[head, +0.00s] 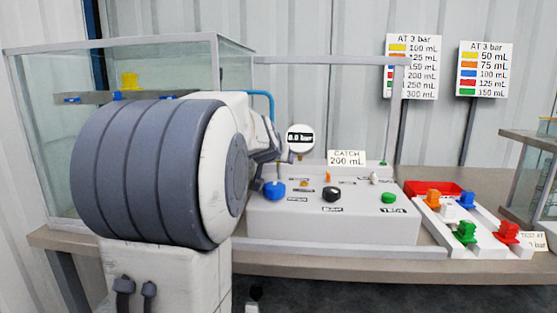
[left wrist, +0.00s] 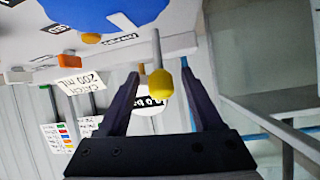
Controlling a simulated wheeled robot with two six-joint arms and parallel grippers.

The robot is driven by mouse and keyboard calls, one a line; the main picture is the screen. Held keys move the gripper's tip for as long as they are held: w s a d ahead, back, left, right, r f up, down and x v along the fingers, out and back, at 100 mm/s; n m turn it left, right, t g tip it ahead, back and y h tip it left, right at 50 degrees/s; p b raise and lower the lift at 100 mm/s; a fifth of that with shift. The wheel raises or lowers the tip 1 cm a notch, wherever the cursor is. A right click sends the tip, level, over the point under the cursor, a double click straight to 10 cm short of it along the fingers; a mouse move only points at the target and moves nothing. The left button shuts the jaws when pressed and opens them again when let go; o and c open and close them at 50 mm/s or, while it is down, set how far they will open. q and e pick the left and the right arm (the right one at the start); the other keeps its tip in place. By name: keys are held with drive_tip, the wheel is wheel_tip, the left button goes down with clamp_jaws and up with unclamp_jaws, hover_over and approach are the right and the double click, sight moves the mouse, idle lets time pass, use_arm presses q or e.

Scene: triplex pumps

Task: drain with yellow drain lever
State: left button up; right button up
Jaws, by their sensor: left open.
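The yellow drain lever (left wrist: 161,82) shows in the left wrist view as a yellow knob on a thin grey rod. My left gripper (left wrist: 160,73) is open, with one finger on each side of the rod and knob; a gap shows on both sides. In the head view my left gripper (head: 268,150) is at the left end of the white control box (head: 350,222), mostly behind my large grey arm. The lever is hard to make out there. My right gripper is not in view.
A blue knob (head: 274,190) and a black knob (head: 332,194) are on the box. The gauge (head: 300,138) reads 0.0 bar; a sign (head: 346,158) reads CATCH 200 mL. A glass tank (head: 40,130) stands left. Coloured parts sit in a white rack (head: 485,243) at right.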

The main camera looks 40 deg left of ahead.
use_arm(q)
drive_tip(key=v, duration=0.9)
drive_tip(key=shift+s+d+p, duration=0.1)
drive_tip(key=shift+s+p, duration=0.1)
drive_tip(key=shift+p, duration=0.15)
drive_tip(key=shift+r, duration=0.1)
